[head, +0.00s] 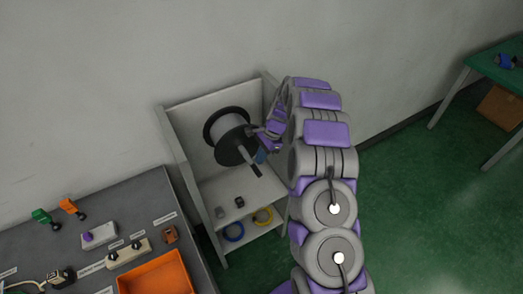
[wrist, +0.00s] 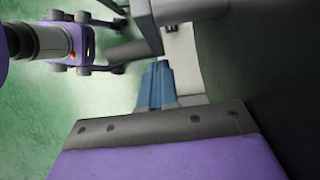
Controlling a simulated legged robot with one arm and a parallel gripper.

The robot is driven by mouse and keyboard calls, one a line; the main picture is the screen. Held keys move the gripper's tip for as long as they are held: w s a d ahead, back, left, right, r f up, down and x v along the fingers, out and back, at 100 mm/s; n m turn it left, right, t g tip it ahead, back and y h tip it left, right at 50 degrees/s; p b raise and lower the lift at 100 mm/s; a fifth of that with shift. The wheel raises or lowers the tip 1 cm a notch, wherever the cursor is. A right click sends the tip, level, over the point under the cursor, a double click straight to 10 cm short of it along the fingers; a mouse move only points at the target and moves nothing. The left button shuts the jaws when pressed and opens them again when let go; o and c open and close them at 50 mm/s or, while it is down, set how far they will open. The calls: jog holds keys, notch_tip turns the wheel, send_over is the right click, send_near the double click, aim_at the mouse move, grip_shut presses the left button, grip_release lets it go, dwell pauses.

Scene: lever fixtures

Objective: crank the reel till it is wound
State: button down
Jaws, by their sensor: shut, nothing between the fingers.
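The reel (head: 229,118) has black flanges and a pale drum and is mounted on the back panel of a grey shelf unit. Its dark crank handle (head: 250,162) points down and right from the front flange. In the wrist view the blue fingers (wrist: 156,80) are together and hold nothing. A grey cylinder (wrist: 128,51), apparently the crank's grip, lies just beyond them, joined to a grey bar (wrist: 185,10). I cannot tell whether the fingers touch it.
The shelf unit (head: 176,140) has side walls close around the reel. A dark bench (head: 100,205) with an orange bin (head: 155,274) stands left. A green table (head: 495,62) stands far right; floor between is clear.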

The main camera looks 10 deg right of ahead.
aim_at(252, 163)
jog(key=shift+s+a+f+p, duration=0.25)
jog(key=shift+a+f+p, duration=0.35)
jog(key=shift+a+p, duration=0.35)
jog(key=shift+s+a+f+p, duration=0.25)
jog(key=shift+a+f+p, duration=0.4)
jog(key=shift+p, duration=0.45)
jog(key=shift+a+y, duration=0.2)
jog(key=shift+y, duration=0.2)
